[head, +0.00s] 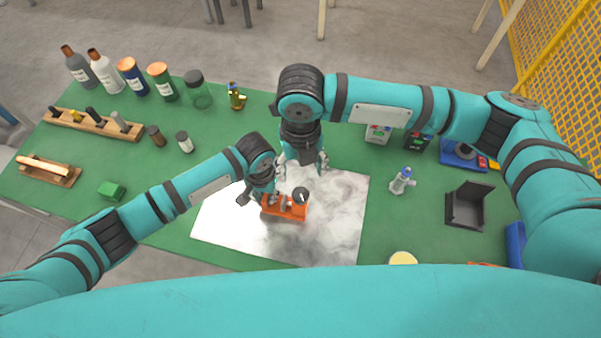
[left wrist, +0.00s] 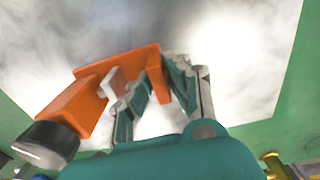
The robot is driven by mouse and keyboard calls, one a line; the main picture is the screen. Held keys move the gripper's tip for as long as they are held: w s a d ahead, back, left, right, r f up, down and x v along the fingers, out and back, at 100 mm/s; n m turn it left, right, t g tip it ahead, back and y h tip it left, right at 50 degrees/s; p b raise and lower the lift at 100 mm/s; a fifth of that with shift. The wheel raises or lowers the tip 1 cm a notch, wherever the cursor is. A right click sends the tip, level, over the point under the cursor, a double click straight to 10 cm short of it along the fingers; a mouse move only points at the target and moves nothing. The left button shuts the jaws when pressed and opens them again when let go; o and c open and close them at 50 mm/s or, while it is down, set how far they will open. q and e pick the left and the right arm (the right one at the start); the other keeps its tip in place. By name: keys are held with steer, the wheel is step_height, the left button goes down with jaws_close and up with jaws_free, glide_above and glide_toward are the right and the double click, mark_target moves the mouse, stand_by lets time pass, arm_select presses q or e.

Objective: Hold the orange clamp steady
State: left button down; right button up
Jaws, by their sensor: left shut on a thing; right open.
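The orange clamp (head: 290,212) stands on the white marbled sheet on the green table, with a dark round knob at its right end. My left gripper (head: 264,196) is at the clamp's left part and shut on it. In the left wrist view the orange clamp (left wrist: 130,68) shows between and beside the fingers of my left gripper (left wrist: 150,88), with the black and silver knob at lower left. My right gripper (head: 303,172) is open and empty, just behind and above the clamp, with its fingers pointing down. The fingers partly hide the clamp's left part.
The marbled sheet (head: 340,220) has free room around the clamp. Several bottles (head: 131,76) and a wooden rack (head: 93,124) stand at the left. A small green block (head: 111,190) lies at left. A grey-white fitting (head: 402,181) and a dark bracket (head: 468,206) stand at right.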

mark_target(301, 194)
steer(key=shift+r, duration=0.15)
step_height(301, 194, down, 12)
steer(key=m, duration=3.6)
steer(key=shift+s, duration=0.1)
